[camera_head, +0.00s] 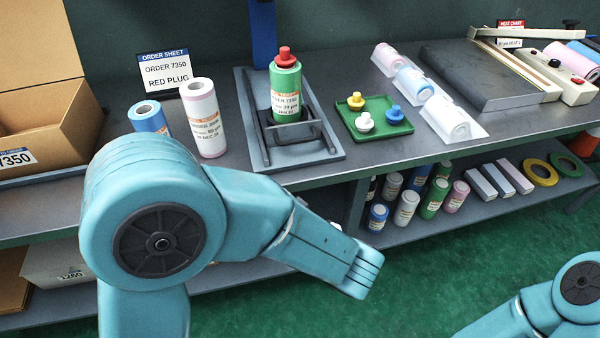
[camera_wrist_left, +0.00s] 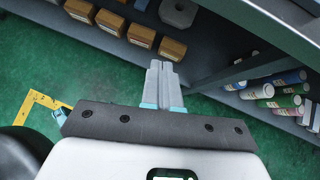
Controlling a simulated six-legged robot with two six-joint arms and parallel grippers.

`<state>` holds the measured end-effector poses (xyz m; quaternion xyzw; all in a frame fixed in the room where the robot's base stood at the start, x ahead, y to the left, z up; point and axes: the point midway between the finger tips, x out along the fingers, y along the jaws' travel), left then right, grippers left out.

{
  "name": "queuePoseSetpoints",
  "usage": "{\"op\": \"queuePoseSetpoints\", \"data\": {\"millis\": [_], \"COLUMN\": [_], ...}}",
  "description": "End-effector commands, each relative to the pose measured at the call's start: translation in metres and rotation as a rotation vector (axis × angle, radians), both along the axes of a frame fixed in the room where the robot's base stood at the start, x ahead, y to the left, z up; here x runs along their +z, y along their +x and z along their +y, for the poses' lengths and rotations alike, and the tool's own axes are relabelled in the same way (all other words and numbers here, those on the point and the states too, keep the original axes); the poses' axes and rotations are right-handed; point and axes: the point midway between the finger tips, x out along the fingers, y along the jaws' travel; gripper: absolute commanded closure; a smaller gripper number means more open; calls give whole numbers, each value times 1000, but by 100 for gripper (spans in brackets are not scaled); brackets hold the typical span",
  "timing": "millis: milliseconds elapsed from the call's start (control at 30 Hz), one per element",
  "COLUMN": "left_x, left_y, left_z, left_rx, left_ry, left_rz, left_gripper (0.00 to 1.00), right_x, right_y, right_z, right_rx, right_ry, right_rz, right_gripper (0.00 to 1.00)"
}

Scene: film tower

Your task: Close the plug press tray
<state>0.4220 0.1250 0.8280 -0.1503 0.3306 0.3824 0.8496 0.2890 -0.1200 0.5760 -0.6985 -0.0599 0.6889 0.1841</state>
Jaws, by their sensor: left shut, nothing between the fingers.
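The plug press (camera_head: 335,155) stands on the bench, a grey base with a blue column (camera_head: 264,35) behind. Its dark tray (camera_head: 322,128) carries an upright green film roll (camera_head: 286,95) with a red plug on top. The tray sits forward of the column, so it looks pulled out. My left gripper (camera_head: 366,275) is in front of the bench, below its top edge and apart from the tray. Its fingers are together and empty in the left wrist view (camera_wrist_left: 162,72). My right arm shows at the lower right, its gripper out of view.
A green dish (camera_head: 376,137) of plugs stands right of the press. A white roll (camera_head: 204,118), a blue roll (camera_head: 149,117) and an order sign (camera_head: 166,70) stand left. A lower shelf (camera_head: 400,235) holds several rolls. Green floor (camera_head: 480,260) in front is clear.

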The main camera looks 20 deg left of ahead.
Motion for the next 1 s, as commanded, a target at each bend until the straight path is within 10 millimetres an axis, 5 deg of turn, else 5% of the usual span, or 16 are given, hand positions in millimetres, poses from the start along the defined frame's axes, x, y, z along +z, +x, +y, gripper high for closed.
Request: {"op": "queuePoseSetpoints", "data": {"millis": [33,133,300,1000], "left_x": [17,71,114,88], "left_y": [16,38,42,142], "left_z": [-10,-22,-28,39], "left_rx": [-92,-198,-241,-238], "left_ry": [94,251,352,355], "left_rz": [-105,-274,-400,-397], "left_gripper": [100,100,100,100], "right_x": [-23,-35,-38,-44], "right_y": [2,8,11,11], "right_z": [2,7,13,12], "right_rx": [-2,-7,-12,-10], "right_ry": [0,0,0,0], "right_rz": [0,4,0,2], "right_gripper": [57,57,57,57]}}
